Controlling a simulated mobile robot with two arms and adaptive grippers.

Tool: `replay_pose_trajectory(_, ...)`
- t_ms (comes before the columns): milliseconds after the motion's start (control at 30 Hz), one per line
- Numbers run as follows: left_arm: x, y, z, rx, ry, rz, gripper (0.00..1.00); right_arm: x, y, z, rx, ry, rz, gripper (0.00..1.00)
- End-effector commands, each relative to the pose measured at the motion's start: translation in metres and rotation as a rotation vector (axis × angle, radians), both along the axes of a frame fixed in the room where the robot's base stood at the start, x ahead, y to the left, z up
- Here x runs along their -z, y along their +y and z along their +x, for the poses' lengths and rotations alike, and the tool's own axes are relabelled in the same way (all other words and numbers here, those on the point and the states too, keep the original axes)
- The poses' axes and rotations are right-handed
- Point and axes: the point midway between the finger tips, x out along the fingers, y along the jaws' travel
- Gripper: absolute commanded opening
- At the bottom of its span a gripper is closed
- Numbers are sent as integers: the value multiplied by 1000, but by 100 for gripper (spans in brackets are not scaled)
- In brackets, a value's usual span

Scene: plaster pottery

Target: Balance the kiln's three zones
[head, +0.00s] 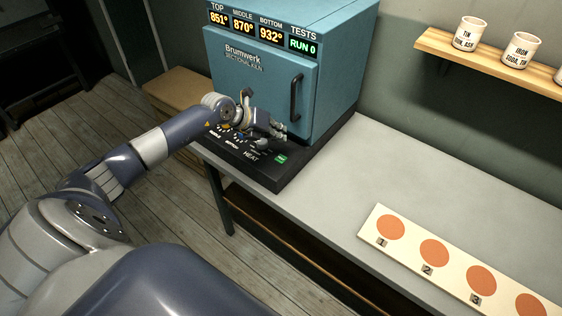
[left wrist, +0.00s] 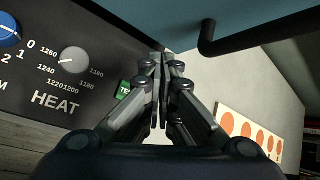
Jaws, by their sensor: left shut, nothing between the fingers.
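The blue Brumwerk kiln (head: 254,85) stands at the table's far left end with its door closed. Its displays (head: 245,27) read TOP 851°, MIDDLE 870°, BOTTOM 932° and TESTS RUN 0. My left gripper (head: 284,134) is shut and empty, over the black control panel (head: 262,170) in front of the door. It hides some of the knobs. In the left wrist view, the grey HEAT knob (left wrist: 74,60) and part of a blue knob (left wrist: 8,30) are left of the fingers. The green test button (left wrist: 124,89) is partly behind them. My right gripper is not in view.
The kiln's dark door handle (head: 296,97) juts out close above the gripper. A board with orange discs (head: 433,252) lies on the grey table (head: 330,185). A wooden shelf (head: 490,65) holds several white jars. The table between kiln and board is clear.

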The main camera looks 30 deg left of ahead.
Motion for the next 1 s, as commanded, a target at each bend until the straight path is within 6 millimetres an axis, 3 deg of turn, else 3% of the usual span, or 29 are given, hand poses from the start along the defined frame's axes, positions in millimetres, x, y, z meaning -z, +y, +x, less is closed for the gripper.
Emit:
replay_pose_trajectory(33, 14, 0, 0, 0, 1, -1, 0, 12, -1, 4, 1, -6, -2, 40)
replay_pose_trajectory(200, 40, 0, 0, -1, 1, -1, 0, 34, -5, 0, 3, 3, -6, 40)
replay_pose_trajectory(400, 58, 0, 0, 0, 0, 0, 0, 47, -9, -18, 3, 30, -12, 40)
replay_pose_trajectory(633, 61, 0, 0, 0, 0, 0, 0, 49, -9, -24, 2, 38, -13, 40)
replay_pose_trajectory(1000, 61, 0, 0, 0, 0, 0, 0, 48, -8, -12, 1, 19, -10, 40)
